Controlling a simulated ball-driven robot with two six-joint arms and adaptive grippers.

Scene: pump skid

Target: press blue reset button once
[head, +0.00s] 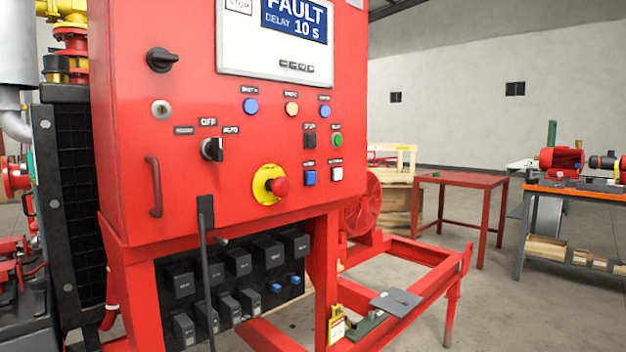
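The display (294,22) reads FAULT, DELAY 10 s. Neither of my grippers is in view.
A selector switch (212,149) and a handle (154,187) are left. A red frame (400,256) juts out lower right.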

